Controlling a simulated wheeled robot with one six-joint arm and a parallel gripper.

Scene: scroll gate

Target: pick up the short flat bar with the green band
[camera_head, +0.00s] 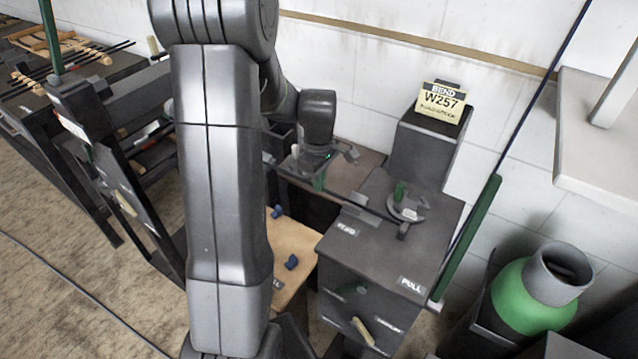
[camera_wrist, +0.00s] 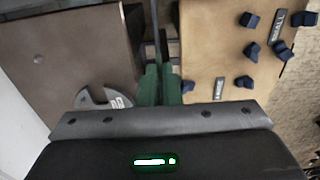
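I cannot pick out the short flat bar with the green band with certainty. A long dark rod with a green sleeve (camera_head: 468,240) leans at the right, apart from my gripper.
A dark cabinet (camera_head: 385,255) with a PULL label stands right of my gripper, a round grey fixture (camera_head: 408,207) on top. Behind it is a box with a W257 sign (camera_head: 440,103). A wooden board (camera_wrist: 225,60) carries several blue pegs. A green cylinder (camera_head: 522,300) stands at right.

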